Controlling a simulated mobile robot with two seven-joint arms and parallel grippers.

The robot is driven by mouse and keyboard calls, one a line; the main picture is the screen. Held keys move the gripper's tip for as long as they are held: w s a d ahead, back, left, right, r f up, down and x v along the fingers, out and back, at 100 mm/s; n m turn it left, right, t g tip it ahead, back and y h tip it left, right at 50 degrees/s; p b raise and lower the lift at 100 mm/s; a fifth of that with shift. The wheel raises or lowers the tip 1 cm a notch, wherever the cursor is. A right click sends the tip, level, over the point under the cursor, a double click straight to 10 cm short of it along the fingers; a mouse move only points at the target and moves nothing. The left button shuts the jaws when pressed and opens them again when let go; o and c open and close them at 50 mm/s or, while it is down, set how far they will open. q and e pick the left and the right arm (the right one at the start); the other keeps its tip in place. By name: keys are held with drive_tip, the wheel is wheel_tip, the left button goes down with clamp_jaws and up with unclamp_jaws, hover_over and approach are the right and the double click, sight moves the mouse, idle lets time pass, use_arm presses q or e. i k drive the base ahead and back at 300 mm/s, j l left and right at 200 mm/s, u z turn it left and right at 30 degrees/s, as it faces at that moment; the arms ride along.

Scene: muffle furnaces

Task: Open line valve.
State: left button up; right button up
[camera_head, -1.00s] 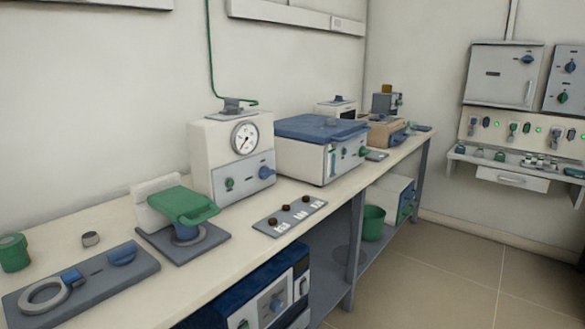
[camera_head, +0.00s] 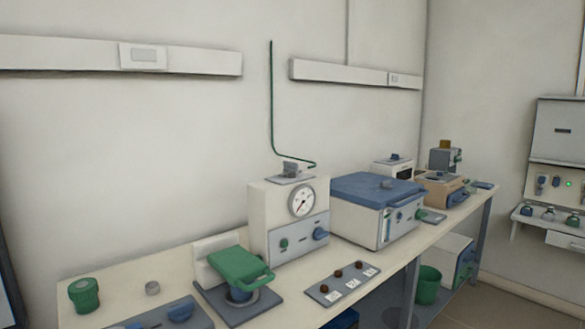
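A thin green line (camera_head: 273,110) runs down the wall and bends right above a grey fitting (camera_head: 290,168). The fitting sits on top of a white box with a round gauge (camera_head: 302,202). The box front has a green knob (camera_head: 284,244) and a blue knob (camera_head: 320,234). No part is clearly labelled as the line valve, and I cannot tell which one it is. Neither of my grippers is in view.
The white bench (camera_head: 125,273) holds a green-topped device (camera_head: 238,266), a green jar (camera_head: 84,295), a small plate with several dark knobs (camera_head: 340,284), and a blue-lidded furnace (camera_head: 376,190). A wall panel (camera_head: 562,130) hangs at the right.

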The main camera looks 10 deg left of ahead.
sight(289, 166)
drive_tip(key=i+l, duration=0.4)
drive_tip(key=i, duration=0.15)
drive_tip(key=i+l, duration=0.4)
drive_tip(key=i, duration=0.15)
